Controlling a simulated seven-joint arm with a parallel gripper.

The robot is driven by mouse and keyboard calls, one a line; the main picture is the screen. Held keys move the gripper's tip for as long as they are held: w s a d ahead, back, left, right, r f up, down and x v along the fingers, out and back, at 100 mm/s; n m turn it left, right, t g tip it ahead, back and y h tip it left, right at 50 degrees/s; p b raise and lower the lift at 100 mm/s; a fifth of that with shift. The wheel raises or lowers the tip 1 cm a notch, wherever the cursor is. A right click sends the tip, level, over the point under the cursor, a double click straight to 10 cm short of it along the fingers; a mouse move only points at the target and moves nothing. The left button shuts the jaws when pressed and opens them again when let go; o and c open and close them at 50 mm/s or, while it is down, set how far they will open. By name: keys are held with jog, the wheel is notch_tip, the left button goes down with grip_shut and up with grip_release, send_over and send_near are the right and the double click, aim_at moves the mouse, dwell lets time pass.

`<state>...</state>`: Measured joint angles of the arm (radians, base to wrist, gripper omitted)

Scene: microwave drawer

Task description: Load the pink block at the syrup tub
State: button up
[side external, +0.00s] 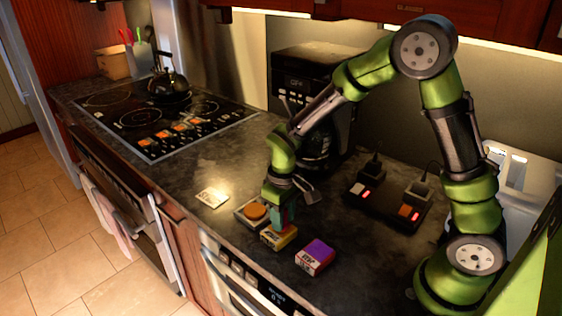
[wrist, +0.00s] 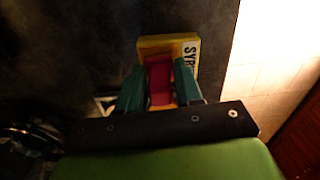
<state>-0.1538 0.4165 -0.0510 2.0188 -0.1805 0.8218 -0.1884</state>
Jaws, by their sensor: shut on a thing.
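The pink block (wrist: 160,84) looks deep pink-red in the wrist view. My gripper (wrist: 160,90) is shut on it, with a teal finger on each side. The syrup tub (wrist: 189,43) is yellow with a white label whose visible letters begin "SYR". It lies directly beyond the block in the wrist view, partly covered by it. In the side view my gripper (side external: 283,217) points down at the yellow tub (side external: 281,239), and its fingers mostly hide the block. I cannot tell whether the block touches the tub or is inside it.
A red-pink tub with a purple top (side external: 316,257) stands right of the syrup tub. A grey tub with an orange round piece (side external: 253,211) stands left. A white card (side external: 212,197) lies farther left. A black box with red lights (side external: 388,204) and a coffee machine (side external: 318,145) stand behind.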

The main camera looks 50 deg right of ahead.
dwell(0.6)
jog(key=shift+r, duration=3.45)
